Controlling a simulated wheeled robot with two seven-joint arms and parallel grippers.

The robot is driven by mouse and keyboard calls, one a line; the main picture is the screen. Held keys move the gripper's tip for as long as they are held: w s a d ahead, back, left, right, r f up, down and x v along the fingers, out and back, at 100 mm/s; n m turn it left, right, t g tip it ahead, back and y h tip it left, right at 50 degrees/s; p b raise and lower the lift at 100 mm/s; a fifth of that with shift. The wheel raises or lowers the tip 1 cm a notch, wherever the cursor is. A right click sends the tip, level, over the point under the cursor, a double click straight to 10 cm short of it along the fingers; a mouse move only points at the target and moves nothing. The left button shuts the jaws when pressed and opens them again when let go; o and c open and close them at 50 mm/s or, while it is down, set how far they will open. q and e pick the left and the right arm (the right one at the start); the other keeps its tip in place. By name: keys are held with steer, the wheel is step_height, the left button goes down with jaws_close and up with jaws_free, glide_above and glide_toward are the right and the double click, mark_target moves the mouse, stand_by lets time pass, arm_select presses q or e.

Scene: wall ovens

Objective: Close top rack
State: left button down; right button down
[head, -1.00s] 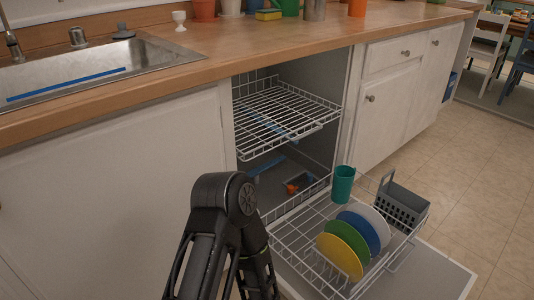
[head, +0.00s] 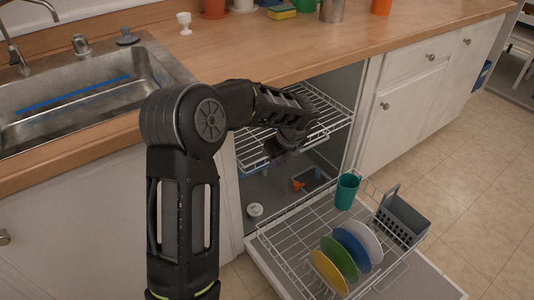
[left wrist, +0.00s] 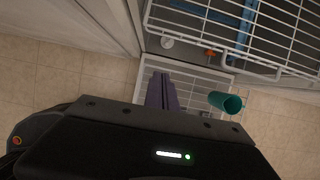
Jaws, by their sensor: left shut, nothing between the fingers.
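The top rack (head: 334,112) is a white wire rack in the upper part of the open dishwasher. It looks empty, and my left arm hides its middle. My left gripper (head: 280,150) is at the rack's front edge in the head view; I cannot tell whether it touches. In the left wrist view its dark fingers (left wrist: 162,92) are together and empty, below the wires of the top rack (left wrist: 225,30). My right gripper is not in view.
The bottom rack (head: 300,235) is pulled out over the lowered door, holding several coloured plates (head: 345,255), a teal cup (head: 347,190) and a grey basket (head: 402,218). The counter (head: 260,55) overhangs the dishwasher. Tiled floor (head: 480,180) is clear on the right.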

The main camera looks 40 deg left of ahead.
arm_select(q)
steer(key=shift+a+r, duration=0.15)
steer(key=shift+r, duration=0.05)
steer(key=shift+f, duration=0.15)
steer(key=w+a+f+b, duration=0.2)
steer(key=a+f, duration=0.5)
steer(key=f, duration=0.2)
steer(key=shift+w+b, duration=0.25)
steer(key=shift+b, duration=0.15)
steer(key=shift+a, duration=0.1)
